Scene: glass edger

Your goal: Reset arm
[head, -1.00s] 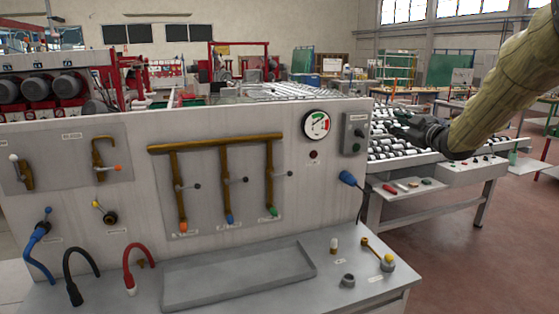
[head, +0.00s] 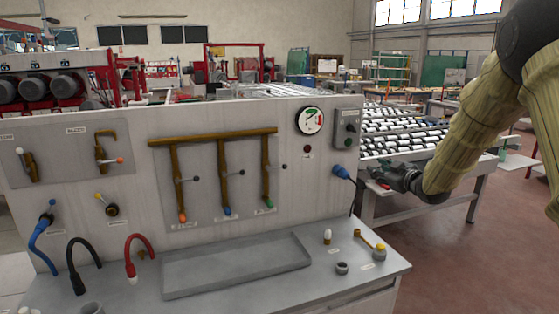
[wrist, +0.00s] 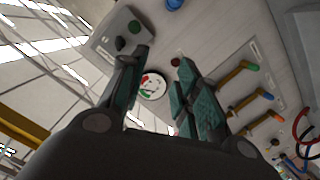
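My arm reaches in from the right of the head view, wrapped in a yellowish cover. My gripper (head: 385,173) is in front of the roller table, to the right of the white panel (head: 90,160). In the wrist view, my gripper (wrist: 165,72) has its two teal fingers spread apart with nothing between them. Beyond the fingers are the round gauge (wrist: 152,86) and the grey switch box (wrist: 120,32) on the panel. The gauge (head: 310,120) and switch box (head: 347,128) also show in the head view. The fingertips look apart from the panel.
A blue connector (head: 341,171) sticks out at the panel's right edge, near my gripper. Brown pipes with valves (head: 222,180) stand out from the panel. The shelf holds a grey tray (head: 235,268) and small fittings (head: 342,267). The red floor (head: 450,260) at right is open.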

